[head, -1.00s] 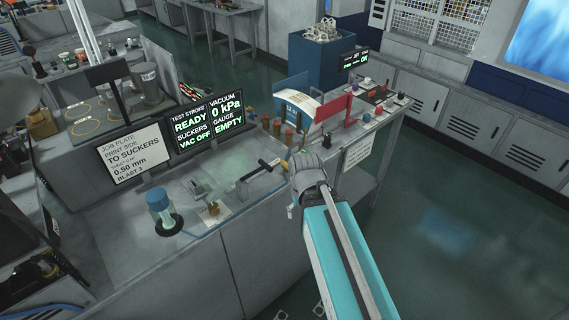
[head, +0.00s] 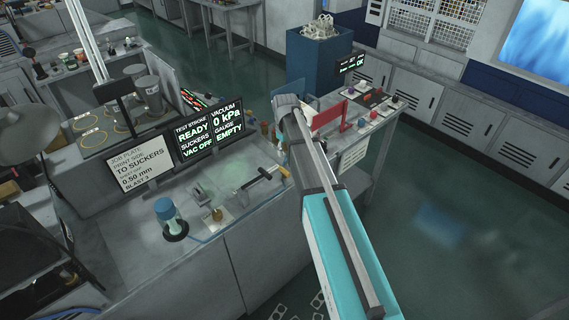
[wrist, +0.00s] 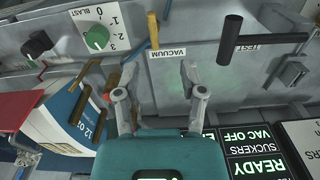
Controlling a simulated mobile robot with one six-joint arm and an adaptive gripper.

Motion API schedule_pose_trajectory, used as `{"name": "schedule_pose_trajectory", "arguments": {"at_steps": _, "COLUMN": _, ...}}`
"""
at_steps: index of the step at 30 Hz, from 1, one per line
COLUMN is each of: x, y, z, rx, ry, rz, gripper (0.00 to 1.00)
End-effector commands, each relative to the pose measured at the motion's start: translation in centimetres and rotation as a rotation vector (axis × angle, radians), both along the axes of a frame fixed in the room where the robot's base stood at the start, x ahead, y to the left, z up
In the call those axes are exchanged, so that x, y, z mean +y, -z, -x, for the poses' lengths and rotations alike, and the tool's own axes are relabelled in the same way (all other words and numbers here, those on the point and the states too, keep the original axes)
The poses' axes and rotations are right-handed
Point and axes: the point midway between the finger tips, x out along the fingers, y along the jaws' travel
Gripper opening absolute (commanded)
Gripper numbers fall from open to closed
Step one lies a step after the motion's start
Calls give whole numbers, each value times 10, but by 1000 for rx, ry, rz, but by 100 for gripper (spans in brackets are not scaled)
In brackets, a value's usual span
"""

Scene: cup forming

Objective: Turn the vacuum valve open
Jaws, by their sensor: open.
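The vacuum valve shows in the wrist view as a thin yellow lever (wrist: 153,30) beside a white VACUUM label (wrist: 167,53). My gripper (wrist: 158,75) is open, with its two fingers apart and nothing between them. The lever and label lie past the fingertips, and the lever appears apart from both fingers. The status screen (head: 210,128) reads READY, VAC OFF, 0 kPa and EMPTY.
A black TEST lever (wrist: 230,40) is to the right.

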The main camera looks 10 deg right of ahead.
Motion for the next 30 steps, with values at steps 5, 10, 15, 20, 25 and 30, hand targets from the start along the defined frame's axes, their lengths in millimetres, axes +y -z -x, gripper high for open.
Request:
{"name": "schedule_pose_trajectory", "arguments": {"at_steps": 5, "x": -1, "y": -10, "z": -25, "rx": 0, "ry": -47, "rz": 0, "gripper": 53}}
{"name": "schedule_pose_trajectory", "arguments": {"at_steps": 10, "x": -1, "y": -10, "z": -26, "rx": 0, "ry": -54, "rz": 0, "gripper": 53}}
{"name": "schedule_pose_trajectory", "arguments": {"at_steps": 15, "x": -1, "y": -9, "z": -25, "rx": 0, "ry": -53, "rz": 0, "gripper": 53}}
{"name": "schedule_pose_trajectory", "arguments": {"at_steps": 20, "x": -1, "y": -8, "z": -25, "rx": 0, "ry": -52, "rz": 0, "gripper": 53}}
{"name": "schedule_pose_trajectory", "arguments": {"at_steps": 25, "x": -1, "y": -2, "z": -25, "rx": 0, "ry": -52, "rz": 0, "gripper": 53}}
{"name": "schedule_pose_trajectory", "arguments": {"at_steps": 30, "x": -1, "y": 8, "z": -25, "rx": 0, "ry": -52, "rz": 0, "gripper": 53}}
